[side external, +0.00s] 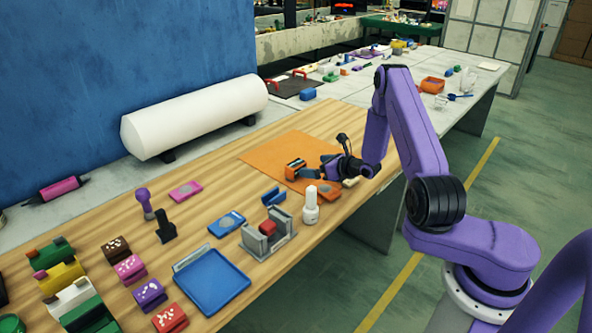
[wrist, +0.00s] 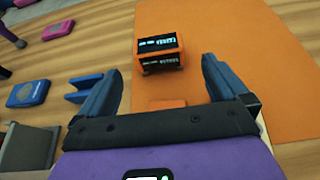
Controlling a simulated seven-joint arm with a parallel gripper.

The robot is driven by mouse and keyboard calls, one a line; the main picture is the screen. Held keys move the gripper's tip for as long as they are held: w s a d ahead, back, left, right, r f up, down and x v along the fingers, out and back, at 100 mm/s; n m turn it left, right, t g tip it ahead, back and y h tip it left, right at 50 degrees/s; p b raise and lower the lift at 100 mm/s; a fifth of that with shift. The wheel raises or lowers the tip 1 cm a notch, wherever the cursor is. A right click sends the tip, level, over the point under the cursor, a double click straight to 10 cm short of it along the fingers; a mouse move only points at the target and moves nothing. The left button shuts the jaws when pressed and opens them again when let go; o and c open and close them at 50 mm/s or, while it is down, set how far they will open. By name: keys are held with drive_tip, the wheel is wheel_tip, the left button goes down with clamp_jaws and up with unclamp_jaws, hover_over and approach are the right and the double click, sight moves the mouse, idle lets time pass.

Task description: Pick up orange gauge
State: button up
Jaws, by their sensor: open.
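The orange gauge (wrist: 160,50) is a small orange box with a black face and white markings. It stands on an orange mat (wrist: 225,22), just beyond my fingertips in the wrist view. In the side view the gauge (side external: 294,169) sits on the mat's near part, left of my gripper (side external: 314,172). My gripper (wrist: 160,76) is open and empty, its two blue fingers spread wider than the gauge. The gauge lies ahead of the gap between them, apart from both. A flat orange piece (wrist: 166,104) lies between the fingers, partly hidden by the gripper.
A blue bracket (wrist: 84,88), a blue flat case (wrist: 28,93) and a pink case (wrist: 58,30) lie left of my gripper. A white bottle (side external: 311,206) and a grey holder (side external: 268,240) stand close by. The mat beyond the gauge is clear.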

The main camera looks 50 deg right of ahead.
sight(300, 166)
drive_tip(key=shift+x, duration=4.4)
drive_tip(key=shift+a+f, duration=0.1)
drive_tip(key=shift+a, duration=0.05)
drive_tip(key=c, duration=0.9)
